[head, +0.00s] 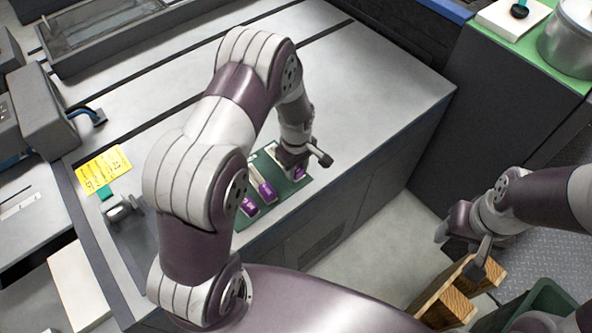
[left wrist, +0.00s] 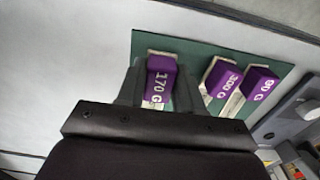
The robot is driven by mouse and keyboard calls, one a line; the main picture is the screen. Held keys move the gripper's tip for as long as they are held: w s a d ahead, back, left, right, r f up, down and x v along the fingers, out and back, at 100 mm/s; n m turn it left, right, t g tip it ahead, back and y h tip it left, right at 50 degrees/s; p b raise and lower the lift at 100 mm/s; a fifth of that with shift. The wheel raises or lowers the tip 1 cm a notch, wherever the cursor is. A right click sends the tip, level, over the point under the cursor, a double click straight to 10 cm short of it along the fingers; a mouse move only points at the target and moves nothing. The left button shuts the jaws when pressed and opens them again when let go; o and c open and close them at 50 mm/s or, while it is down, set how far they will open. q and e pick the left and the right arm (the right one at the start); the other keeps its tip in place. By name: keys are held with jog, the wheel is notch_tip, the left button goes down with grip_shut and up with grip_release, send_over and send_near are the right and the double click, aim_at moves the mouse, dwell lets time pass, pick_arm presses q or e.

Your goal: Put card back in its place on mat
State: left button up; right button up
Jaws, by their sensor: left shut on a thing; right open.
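The dark green mat (head: 290,194) lies near the front edge of the grey worktop. My left gripper (head: 295,164) is over its right part in the head view, pointing down. In the left wrist view the gripper (left wrist: 154,88) is shut on the purple-ended card marked 170 G (left wrist: 161,78). The held card is over the mat; I cannot tell whether it touches it. A 300 G card (left wrist: 222,78) and a 90 G card (left wrist: 260,83) lie beside it on the mat (left wrist: 200,55). My right gripper (head: 463,243) is open and empty, off the worktop.
A yellow note (head: 103,169) lies on the worktop at left. A wooden crate (head: 450,298) stands below my right gripper. A metal pot (head: 570,38) stands on a green surface at the back right. The worktop behind the mat is clear.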

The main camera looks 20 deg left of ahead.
pick_arm(q)
jog(key=shift+f, duration=1.5)
jog(key=o, duration=1)
jog(key=shift+m, duration=0.3)
jog(key=r, duration=0.8)
jog(key=r+b, duration=0.1)
jog(key=r, duration=0.3)
jog(key=shift+s+r, duration=0.25)
jog(key=shift+r, duration=0.1)
jog(key=s+r+m, duration=0.2)
jog(key=s+m, duration=0.2)
jog(key=s+r+m+t, duration=0.1)
jog(key=s+r+m, duration=0.1)
jog(key=s, duration=0.3)
jog(key=s+r+m, duration=0.2)
jog(key=s+m, duration=0.2)
jog(key=m, duration=0.1)
jog(key=shift+s+d+r+m, duration=0.15)
jog(key=shift+s+r+m, duration=0.15)
jog(key=shift+s, duration=0.1)
